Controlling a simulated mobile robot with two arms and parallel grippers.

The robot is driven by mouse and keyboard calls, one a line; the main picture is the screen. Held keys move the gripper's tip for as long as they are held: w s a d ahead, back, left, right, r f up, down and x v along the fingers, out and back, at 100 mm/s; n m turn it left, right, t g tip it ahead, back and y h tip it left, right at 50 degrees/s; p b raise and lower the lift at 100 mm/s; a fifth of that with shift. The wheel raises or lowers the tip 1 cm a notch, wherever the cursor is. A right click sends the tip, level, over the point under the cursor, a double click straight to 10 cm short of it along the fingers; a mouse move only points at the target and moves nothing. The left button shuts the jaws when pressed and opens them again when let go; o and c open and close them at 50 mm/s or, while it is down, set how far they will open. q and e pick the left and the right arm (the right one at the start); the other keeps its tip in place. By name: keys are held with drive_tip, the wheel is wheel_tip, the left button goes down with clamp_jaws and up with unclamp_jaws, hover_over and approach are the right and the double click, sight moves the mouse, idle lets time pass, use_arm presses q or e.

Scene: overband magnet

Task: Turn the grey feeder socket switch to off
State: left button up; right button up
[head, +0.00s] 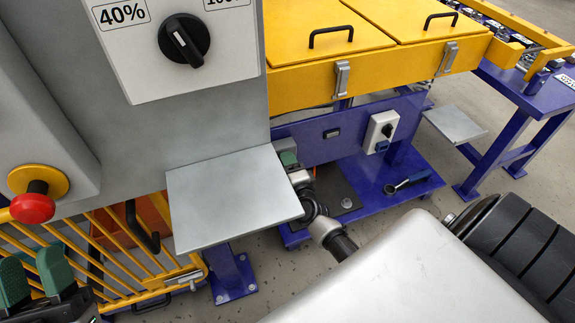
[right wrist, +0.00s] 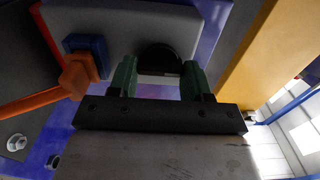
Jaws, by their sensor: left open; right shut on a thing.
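In the right wrist view, a grey socket box (right wrist: 110,30) carries a black rotary switch (right wrist: 158,58). My right gripper (right wrist: 160,80) has its green fingers on either side of this switch and is shut on it. The fingers partly hide the switch, and its pointer position cannot be read. My left gripper (head: 35,278), with green fingers, is open and empty at the lower left.
A blue socket (right wrist: 86,48) with an orange plug (right wrist: 78,72) sits beside the held switch. Another pale socket box (head: 380,130) is on the blue frame. A grey shelf (head: 233,195), red stop button (head: 33,207) and yellow railing (head: 110,250) are close by.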

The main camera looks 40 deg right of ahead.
use_arm(q)
drive_tip(key=shift+f, duration=0.2)
use_arm(e)
drive_tip(key=o, duration=0.9)
use_arm(q)
drive_tip(key=w+f+g, duration=0.1)
drive_tip(key=f+g+y+p, duration=0.1)
drive_tip(key=f+g, duration=0.1)
drive_tip(key=w+f+g+y+p, duration=0.1)
drive_tip(key=f+g, duration=0.1)
drive_tip(key=shift+w+a, duration=0.1)
drive_tip(key=shift+w, duration=0.25)
use_arm(e)
drive_tip(key=v, duration=1.1)
drive_tip(key=shift+w, duration=0.1)
